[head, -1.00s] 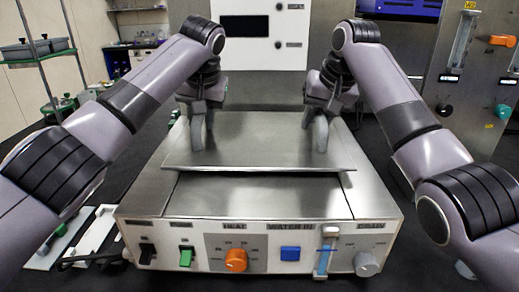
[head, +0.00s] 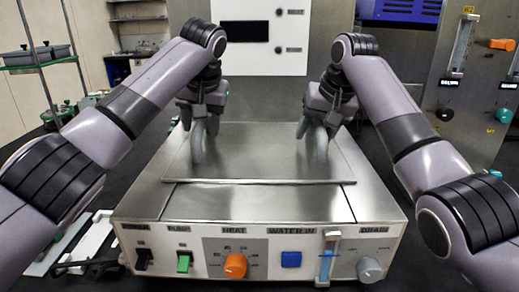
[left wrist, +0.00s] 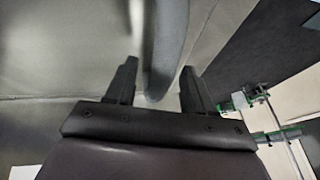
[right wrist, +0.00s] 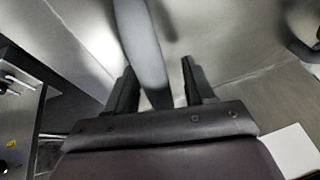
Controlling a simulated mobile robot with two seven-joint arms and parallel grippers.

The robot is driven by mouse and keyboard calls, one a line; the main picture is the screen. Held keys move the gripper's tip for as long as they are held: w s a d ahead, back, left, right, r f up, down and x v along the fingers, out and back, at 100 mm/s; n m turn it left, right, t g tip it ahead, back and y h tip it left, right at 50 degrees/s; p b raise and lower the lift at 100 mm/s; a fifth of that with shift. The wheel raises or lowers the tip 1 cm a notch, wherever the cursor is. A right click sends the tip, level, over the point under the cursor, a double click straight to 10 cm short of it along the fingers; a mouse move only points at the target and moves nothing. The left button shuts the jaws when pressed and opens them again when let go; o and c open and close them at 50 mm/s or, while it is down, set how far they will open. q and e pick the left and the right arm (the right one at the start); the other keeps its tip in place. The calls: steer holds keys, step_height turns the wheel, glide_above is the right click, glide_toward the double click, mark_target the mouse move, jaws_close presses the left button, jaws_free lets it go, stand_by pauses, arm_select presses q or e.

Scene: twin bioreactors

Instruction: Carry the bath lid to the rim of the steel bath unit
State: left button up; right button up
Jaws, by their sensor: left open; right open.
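The bath lid (head: 257,160) is a flat steel plate with two grey upright handles. It lies on top of the steel bath unit (head: 200,203), looking flat on or very close to its rim. My left gripper (head: 200,122) is at the lid's left handle (head: 197,147); in the left wrist view its fingers (left wrist: 155,85) stand apart on either side of that handle. My right gripper (head: 318,122) is at the right handle (head: 321,148); in the right wrist view its fingers (right wrist: 160,85) also stand apart around the handle. Both are open. Exact contact at the rim cannot be told.
The bath unit's front panel has a green switch (head: 184,262), an orange knob (head: 235,265) and a blue button (head: 291,259). A panel with flow meters (head: 463,45) stands at the right. A rack with grey containers (head: 37,55) stands at the far left.

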arm_select(q)
steer(key=v, duration=1)
arm_select(e)
steer(key=v, duration=1.2)
arm_select(q)
steer(key=shift+s, duration=0.1)
